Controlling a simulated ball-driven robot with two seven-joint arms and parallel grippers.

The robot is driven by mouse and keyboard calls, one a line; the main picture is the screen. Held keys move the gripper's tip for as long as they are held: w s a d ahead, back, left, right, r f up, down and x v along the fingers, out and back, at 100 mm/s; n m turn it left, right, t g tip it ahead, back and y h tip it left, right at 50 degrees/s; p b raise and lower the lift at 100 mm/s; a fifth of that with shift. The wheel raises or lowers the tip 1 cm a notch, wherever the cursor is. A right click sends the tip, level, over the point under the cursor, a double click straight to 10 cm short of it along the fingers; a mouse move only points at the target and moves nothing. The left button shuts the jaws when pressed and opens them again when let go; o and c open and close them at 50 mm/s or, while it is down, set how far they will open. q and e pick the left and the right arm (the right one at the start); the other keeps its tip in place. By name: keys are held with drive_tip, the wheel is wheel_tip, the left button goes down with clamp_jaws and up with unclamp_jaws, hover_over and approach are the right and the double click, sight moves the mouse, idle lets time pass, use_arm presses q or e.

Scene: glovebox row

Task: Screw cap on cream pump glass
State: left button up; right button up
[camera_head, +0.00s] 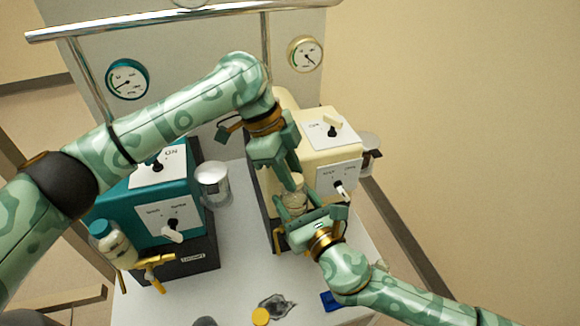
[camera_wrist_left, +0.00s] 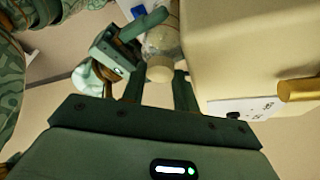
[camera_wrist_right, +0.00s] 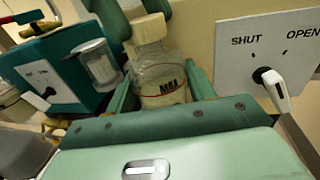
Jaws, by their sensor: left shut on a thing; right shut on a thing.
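The glass (camera_head: 294,201) is a clear round jar with pale contents and a dark label (camera_wrist_right: 165,90). It stands upright in front of the cream box. My right gripper (camera_wrist_right: 160,95) is shut on its body. The cream cap (camera_wrist_right: 149,28) sits at the jar's mouth, in line with it; I cannot tell how far it is threaded. My left gripper (camera_head: 291,178) reaches down from above and is shut on the cap, which also shows in the left wrist view (camera_wrist_left: 160,70). The fingers hide part of the cap and jar.
The cream box (camera_head: 325,150) with switches stands close beside the jar. A teal box (camera_head: 150,195), a grey-white canister (camera_head: 213,184) and a teal-lidded jar (camera_head: 113,245) are at left. A yellow lid (camera_head: 260,316) and a dark crumpled item (camera_head: 277,304) lie at the front of the white table.

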use_arm(q)
drive_tip(key=shift+f, duration=0.35)
idle(0.3)
